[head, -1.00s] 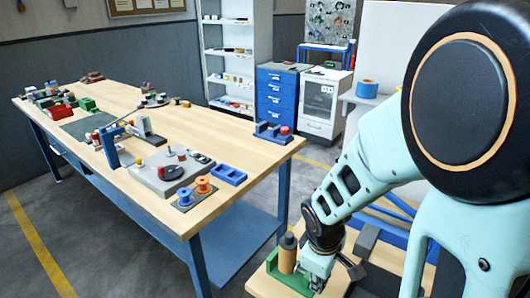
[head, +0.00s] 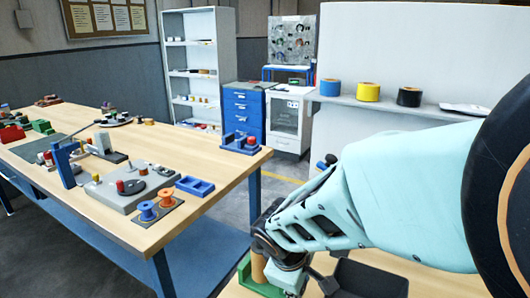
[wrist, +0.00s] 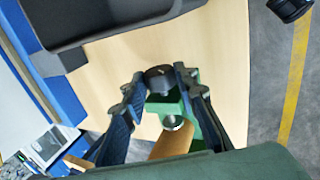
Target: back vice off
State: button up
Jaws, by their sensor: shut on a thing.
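The green vice (head: 247,276) stands on a light wooden bench top at the bottom of the head view. A tan cylinder (head: 258,267) stands upright in it. In the wrist view the vice's green body (wrist: 184,103) shows behind the fingers, with the cylinder (wrist: 172,143) below. My gripper (wrist: 160,76) has its two dark fingers on either side of a black knob (wrist: 159,82) at the vice's end and is shut on it. In the head view my wrist hides most of the vice and the fingertips.
A dark tray (head: 370,279) lies right of the vice; it also shows at the wrist view's top (wrist: 100,30). The long workbench (head: 110,222) at left holds spools, a blue tray and fixtures. Tape rolls (head: 368,91) stand on a rear shelf. Floor lies between the benches.

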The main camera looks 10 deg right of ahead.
jog(key=shift+s+a+f+t+h+b, duration=0.1)
jog(key=shift+f+t+h+b, duration=0.2)
jog(key=shift+b, duration=0.9)
jog(key=shift+a+t+h+b, duration=0.1)
jog(key=shift+t+b, duration=0.3)
jog(key=shift+b, duration=1.3)
jog(key=shift+s+r+t+b, duration=0.1)
jog(key=shift+t+b, duration=0.2)
jog(key=shift+b, duration=0.05)
jog(key=shift+r+h, duration=0.25)
jog(key=shift+h, duration=0.05)
jog(key=o, duration=0.7)
jog(key=shift+a+r, duration=0.1)
jog(key=shift+r, duration=0.15)
